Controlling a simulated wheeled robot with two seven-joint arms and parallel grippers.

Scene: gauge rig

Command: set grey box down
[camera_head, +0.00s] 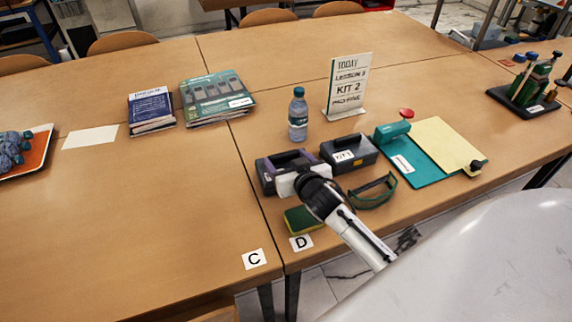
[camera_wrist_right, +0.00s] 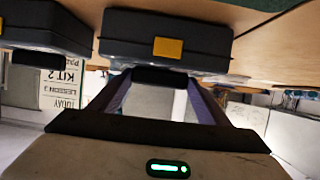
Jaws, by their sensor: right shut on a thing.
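My left gripper is not in view.
Green goggles (camera_head: 374,198) and a yellow-green sponge (camera_head: 301,219) lie near the front edge, beside cards D (camera_head: 301,242) and C (camera_head: 254,259). The table (camera_head: 170,210) left of the box is clear.

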